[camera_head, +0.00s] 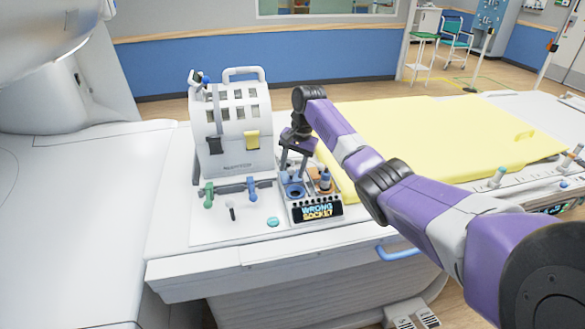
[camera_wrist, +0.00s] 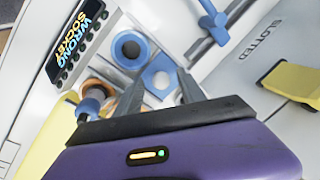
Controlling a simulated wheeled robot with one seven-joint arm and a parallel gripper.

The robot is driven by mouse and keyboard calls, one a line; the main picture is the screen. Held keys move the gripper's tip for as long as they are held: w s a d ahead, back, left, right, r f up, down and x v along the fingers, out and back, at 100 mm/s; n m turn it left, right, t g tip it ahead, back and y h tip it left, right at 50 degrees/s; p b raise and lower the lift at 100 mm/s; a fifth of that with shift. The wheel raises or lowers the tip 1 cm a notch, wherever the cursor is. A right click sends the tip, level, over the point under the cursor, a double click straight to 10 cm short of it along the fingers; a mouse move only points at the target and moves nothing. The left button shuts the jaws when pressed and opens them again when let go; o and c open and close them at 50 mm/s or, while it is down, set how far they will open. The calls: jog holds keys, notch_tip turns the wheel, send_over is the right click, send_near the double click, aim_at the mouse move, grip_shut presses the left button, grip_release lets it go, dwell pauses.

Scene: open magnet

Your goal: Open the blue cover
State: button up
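A blue round socket (camera_wrist: 131,48) with a dark centre shows in the wrist view. A blue angular plate (camera_wrist: 160,77) with a pale round middle adjoins it; it looks like the blue cover, swung away from the dark opening, but I cannot tell for sure. In the head view the blue part (camera_head: 293,189) sits on the small panel, partly hidden by my gripper (camera_head: 293,174). In the wrist view my gripper (camera_wrist: 160,84) has its two fingers apart, with the blue plate seen between and beyond them. Nothing is held. I cannot tell whether a finger touches the plate.
A display (camera_head: 317,211) reads "WRONG SOCKET". An orange-brown socket (camera_wrist: 97,93) with a plug is beside the blue one. A white box (camera_head: 235,130) with black and yellow clips stands behind left. Green (camera_head: 208,194) and blue (camera_head: 252,188) handles are left. A yellow mat (camera_head: 440,135) lies right.

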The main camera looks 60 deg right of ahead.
aim_at(297, 180)
notch_tip(297, 180, up, 8)
jog(key=s+b, duration=0.1)
jog(key=shift+s+f, duration=0.15)
jog(key=shift+s, duration=0.1)
dwell(0.4)
dwell(0.5)
